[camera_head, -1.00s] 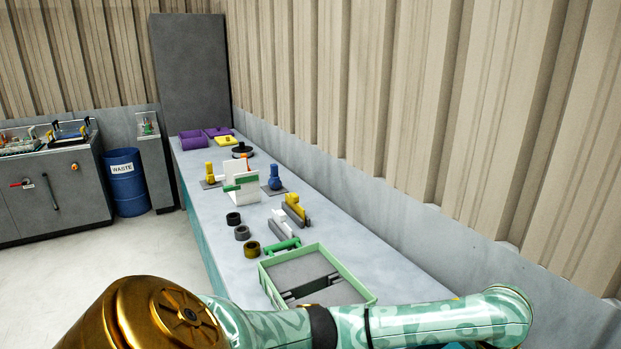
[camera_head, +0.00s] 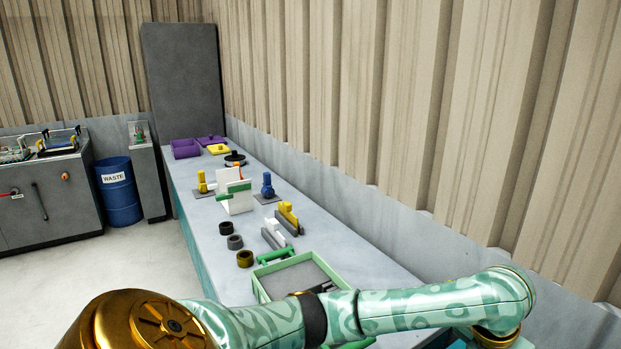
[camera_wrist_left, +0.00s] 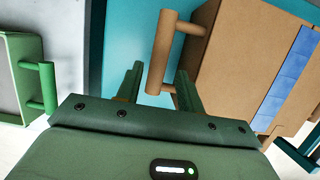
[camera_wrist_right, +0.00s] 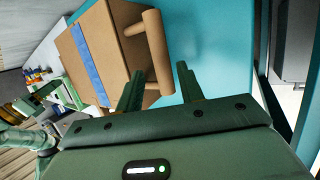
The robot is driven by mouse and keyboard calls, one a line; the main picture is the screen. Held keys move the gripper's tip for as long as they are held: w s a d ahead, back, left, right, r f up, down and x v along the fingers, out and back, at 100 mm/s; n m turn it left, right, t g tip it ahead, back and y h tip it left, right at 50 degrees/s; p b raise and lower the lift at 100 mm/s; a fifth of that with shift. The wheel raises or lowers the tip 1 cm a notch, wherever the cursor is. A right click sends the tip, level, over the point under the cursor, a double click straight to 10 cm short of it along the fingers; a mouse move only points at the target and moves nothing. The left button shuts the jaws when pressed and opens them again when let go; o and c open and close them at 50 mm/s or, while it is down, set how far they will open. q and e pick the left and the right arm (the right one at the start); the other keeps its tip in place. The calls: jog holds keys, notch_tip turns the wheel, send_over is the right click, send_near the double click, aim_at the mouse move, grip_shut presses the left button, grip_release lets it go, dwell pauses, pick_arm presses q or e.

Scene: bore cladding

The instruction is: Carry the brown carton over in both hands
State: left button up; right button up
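The brown carton (camera_wrist_left: 235,60) shows in the left wrist view at upper right, with a blue stripe (camera_wrist_left: 290,75) and a bar handle (camera_wrist_left: 175,45) on its side. In the right wrist view the carton (camera_wrist_right: 105,45) is at upper left, with another bar handle (camera_wrist_right: 157,48). My left gripper (camera_wrist_left: 160,73) is open, with the handle lying across the gap between its fingertips. My right gripper (camera_wrist_right: 160,70) is open, with its handle likewise in line with the gap. I cannot tell whether any finger touches. The head view shows neither the carton nor the grippers.
A long grey bench (camera_head: 215,270) runs along the corrugated wall. It carries a green-rimmed tray (camera_head: 257,285), dark rings (camera_head: 234,242), a white stand (camera_head: 236,198) and purple bins (camera_head: 186,149). A blue waste drum (camera_head: 118,190) stands at left. The floor (camera_head: 110,265) is clear.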

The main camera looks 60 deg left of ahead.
pick_arm(q)
jog(key=o, duration=0.5)
jog(key=shift+o, duration=0.2)
pick_arm(e)
jog(key=o, duration=0.5)
jog(key=shift+o, duration=0.2)
jog(key=shift+d, duration=0.1)
pick_arm(q)
jog(key=shift+s, duration=0.1)
pick_arm(e)
jog(key=shift+s, duration=0.1)
